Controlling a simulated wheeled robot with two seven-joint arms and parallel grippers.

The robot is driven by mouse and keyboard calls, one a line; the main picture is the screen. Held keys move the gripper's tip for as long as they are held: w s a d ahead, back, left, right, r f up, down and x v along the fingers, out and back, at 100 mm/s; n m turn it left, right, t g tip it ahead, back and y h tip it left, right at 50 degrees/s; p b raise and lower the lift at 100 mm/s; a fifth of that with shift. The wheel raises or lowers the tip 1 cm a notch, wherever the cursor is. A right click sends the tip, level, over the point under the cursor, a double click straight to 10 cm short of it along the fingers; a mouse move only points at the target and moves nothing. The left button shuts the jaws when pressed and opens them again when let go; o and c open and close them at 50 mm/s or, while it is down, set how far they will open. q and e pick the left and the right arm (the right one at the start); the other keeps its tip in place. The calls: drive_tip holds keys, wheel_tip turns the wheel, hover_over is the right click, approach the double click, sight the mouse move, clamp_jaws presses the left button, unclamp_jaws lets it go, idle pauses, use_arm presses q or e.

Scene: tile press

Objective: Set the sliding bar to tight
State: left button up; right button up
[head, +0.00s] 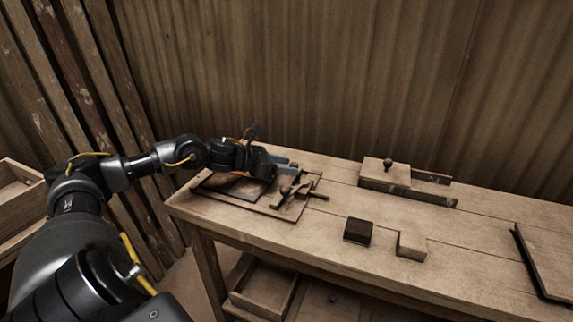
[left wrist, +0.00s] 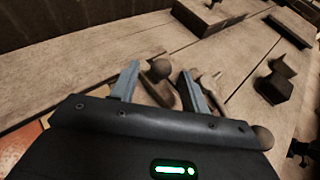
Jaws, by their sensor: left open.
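The tile press is a flat wooden frame (head: 235,203) with a dark and orange inset, at the left end of the bench. A wooden bar piece with handles (head: 300,193), which looks like the sliding bar, lies across its right part. My left gripper (head: 290,166) is above the back of this piece, fingers pointing right. In the left wrist view the open fingers (left wrist: 160,86) stand either side of a round brown knob (left wrist: 160,69), with no clear contact. A second round knob (left wrist: 262,137) shows beyond the gripper body. The gripper hides part of the press. Any tight marking cannot be made out.
A wooden block with a knob (head: 388,162) stands on the bench at the back. A dark block (head: 358,231) and a light wooden block (head: 411,246) lie near the front edge. A board (head: 547,262) is at the right. The bench's middle right is clear.

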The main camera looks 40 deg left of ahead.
use_arm(q)
drive_tip(key=shift+w+d, duration=0.15)
drive_tip(key=shift+w, duration=0.05)
use_arm(e)
drive_tip(key=shift+f, duration=0.1)
